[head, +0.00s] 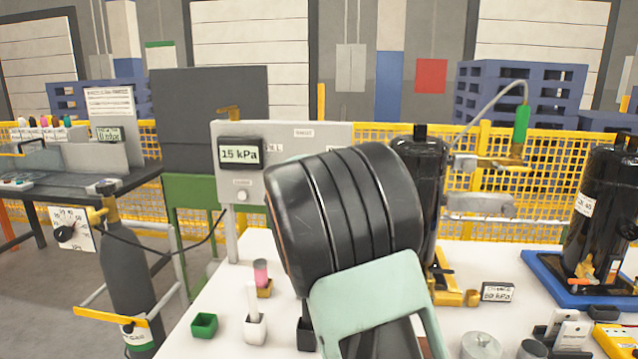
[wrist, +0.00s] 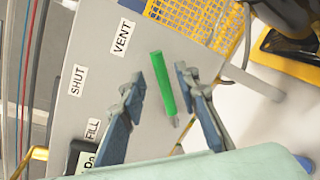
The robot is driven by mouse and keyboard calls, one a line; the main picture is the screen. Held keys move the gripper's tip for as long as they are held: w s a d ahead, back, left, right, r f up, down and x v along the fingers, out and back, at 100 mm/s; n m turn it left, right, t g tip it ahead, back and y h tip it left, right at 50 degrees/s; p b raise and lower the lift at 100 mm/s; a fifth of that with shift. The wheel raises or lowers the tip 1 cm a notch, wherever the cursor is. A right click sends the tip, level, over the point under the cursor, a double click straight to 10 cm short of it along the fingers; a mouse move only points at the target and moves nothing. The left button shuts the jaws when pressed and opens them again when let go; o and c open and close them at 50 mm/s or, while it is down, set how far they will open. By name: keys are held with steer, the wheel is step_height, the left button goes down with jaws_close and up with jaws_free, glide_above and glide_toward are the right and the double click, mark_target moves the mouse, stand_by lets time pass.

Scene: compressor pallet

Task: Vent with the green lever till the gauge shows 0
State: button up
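The gauge (head: 239,153) on the grey panel (head: 290,135) reads 15 kPa in the head view. The green lever (wrist: 164,84) shows in the wrist view, with a short metal end at its lower tip. Labels VENT (wrist: 122,37), SHUT (wrist: 77,80) and FILL (wrist: 92,130) are on the panel to its left. I cannot tell for sure which label the lever is set to. My gripper (wrist: 161,76) is open, one finger on each side of the lever with gaps visible. In the head view my arm hides the lever and fingers.
A black tank (head: 420,195) stands right of my arm, and another (head: 600,215) sits on a blue tray (head: 540,275) at the right. A green cup (head: 204,325) and a white cup (head: 254,330) stand on the white table. A grey cylinder (head: 135,270) is at the left.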

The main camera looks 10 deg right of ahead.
steer(key=v, duration=0.7)
steer(key=shift+w+f, duration=0.1)
